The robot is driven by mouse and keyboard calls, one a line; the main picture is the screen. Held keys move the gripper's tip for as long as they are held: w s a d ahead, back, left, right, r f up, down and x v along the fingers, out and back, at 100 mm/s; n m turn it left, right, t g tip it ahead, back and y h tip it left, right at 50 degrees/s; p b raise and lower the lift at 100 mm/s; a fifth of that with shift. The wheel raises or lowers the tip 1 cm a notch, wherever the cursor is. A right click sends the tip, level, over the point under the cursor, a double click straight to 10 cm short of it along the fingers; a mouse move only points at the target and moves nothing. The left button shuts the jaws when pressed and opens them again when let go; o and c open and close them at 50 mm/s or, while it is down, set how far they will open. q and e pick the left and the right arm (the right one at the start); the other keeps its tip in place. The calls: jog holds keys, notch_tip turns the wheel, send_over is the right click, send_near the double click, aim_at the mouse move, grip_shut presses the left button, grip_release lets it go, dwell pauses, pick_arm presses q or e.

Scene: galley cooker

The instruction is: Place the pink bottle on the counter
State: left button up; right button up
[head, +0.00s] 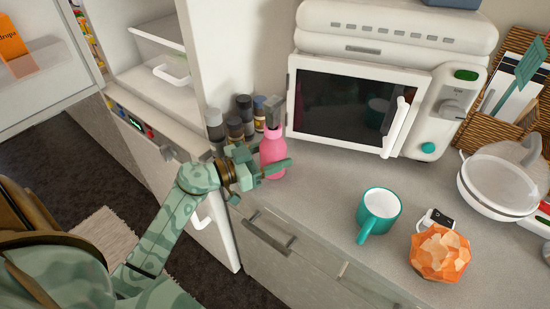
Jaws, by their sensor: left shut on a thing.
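The pink bottle (272,150) is upright at the left part of the grey counter (310,190), in front of the microwave's left side. It has a dark top. My left gripper (268,168) is shut on the pink bottle, with a finger across its lower front. The bottle's base is partly hidden by the gripper, so I cannot tell whether it touches the counter. My right gripper is not in view.
Several spice jars (236,128) stand just left of the bottle. A white microwave (350,108) is behind. A teal mug (379,212), an orange faceted object (439,254) and a white pan (502,187) stand to the right. Counter between bottle and mug is clear.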

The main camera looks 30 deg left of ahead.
pick_arm(q)
jog(key=shift+r, duration=0.2)
jog(key=shift+s+f, duration=0.1)
jog(key=o, duration=1.2)
jog(key=shift+f, duration=0.1)
jog(key=shift+c, duration=0.2)
jog(key=shift+r, duration=0.2)
jog(key=p+v, duration=0.1)
jog(key=v, duration=1.1)
jog(key=shift+p, duration=0.3)
